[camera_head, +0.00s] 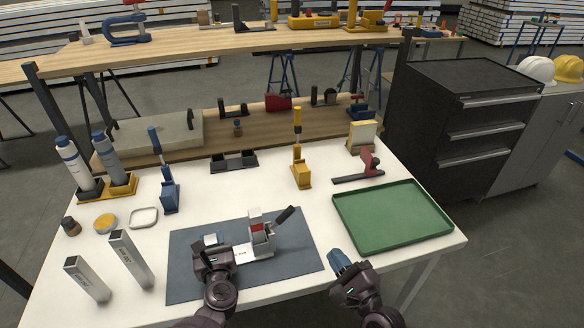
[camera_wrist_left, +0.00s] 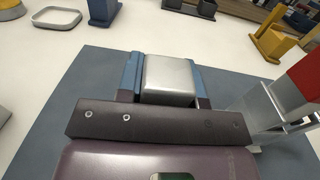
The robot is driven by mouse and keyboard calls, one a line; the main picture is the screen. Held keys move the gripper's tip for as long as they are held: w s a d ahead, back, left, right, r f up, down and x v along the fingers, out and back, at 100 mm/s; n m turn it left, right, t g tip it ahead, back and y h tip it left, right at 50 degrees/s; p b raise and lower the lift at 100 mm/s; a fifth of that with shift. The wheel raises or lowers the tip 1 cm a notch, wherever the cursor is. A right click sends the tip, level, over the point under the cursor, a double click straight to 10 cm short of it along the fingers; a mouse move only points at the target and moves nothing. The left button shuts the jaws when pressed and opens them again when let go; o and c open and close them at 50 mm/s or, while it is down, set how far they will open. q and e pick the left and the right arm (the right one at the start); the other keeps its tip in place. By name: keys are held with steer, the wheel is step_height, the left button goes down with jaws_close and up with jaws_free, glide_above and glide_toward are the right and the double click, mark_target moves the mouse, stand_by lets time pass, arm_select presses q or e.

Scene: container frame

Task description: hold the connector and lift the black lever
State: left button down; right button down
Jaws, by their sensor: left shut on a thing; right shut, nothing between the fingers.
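The connector (camera_head: 265,249) lies on the blue-grey mat (camera_head: 187,284) in the head view, a silver-grey body with an upright bracket and a red part (camera_head: 257,228). Its black lever (camera_head: 285,214) slants up to the right from the bracket. My left gripper (camera_head: 211,241) is shut on a silver block at the connector's left end. In the left wrist view the silver block (camera_wrist_left: 169,78) sits between the blue fingertips, with the bracket and red part (camera_wrist_left: 305,78) at right. My right gripper (camera_head: 338,260) is shut and empty, right of the mat, apart from the lever.
A green tray (camera_head: 437,244) lies at right. Two silver bars (camera_head: 130,258) stand at left. A blue clamp (camera_head: 169,196), a black holder (camera_head: 233,162), a yellow clamp (camera_head: 301,177) and a red-handled tool (camera_head: 360,176) stand behind the mat. White table is clear between mat and tray.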

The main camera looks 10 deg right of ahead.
arm_select(q)
steer(key=c, duration=0.7)
jaws_free()
steer(key=shift+s, duration=0.1)
